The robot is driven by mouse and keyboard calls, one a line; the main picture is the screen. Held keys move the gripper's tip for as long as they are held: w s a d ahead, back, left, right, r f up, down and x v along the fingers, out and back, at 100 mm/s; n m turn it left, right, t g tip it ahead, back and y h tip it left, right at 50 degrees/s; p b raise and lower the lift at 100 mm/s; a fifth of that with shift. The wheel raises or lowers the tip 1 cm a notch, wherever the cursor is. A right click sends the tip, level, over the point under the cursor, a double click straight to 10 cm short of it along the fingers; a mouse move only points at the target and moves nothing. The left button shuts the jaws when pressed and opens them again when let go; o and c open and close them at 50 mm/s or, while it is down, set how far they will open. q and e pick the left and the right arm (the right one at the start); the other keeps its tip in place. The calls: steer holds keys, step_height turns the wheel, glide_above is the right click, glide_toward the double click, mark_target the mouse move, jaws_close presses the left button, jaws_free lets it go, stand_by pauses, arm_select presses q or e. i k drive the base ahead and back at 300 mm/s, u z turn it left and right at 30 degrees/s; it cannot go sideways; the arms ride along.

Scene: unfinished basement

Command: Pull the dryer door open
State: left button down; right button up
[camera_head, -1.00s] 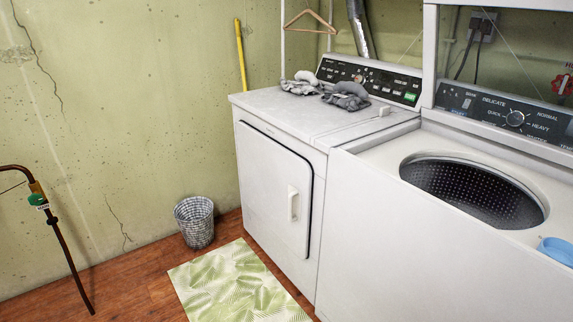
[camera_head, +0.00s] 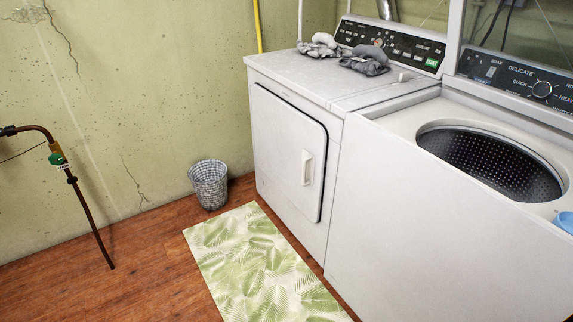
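The white dryer (camera_head: 335,98) stands against the back wall in the head view, left of the washer. Its front door (camera_head: 280,145) is shut, with a dark line along its top and right edge. A white upright handle (camera_head: 307,168) sits near the door's right side. Neither of my grippers is in view, and nothing touches the door or handle.
The open-topped washer (camera_head: 440,210) stands right of the dryer, with a blue item (camera_head: 565,221) at its edge. A leaf-patterned mat (camera_head: 255,265) lies before the dryer. A wastebasket (camera_head: 210,184) stands by the wall. A pipe (camera_head: 90,215) rises at left. Grey cloths (camera_head: 365,62) lie on the dryer.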

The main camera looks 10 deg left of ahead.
mark_target(290, 147)
steer(key=u, duration=2.1)
steer(key=i, duration=3.35)
steer(key=z, duration=2.55)
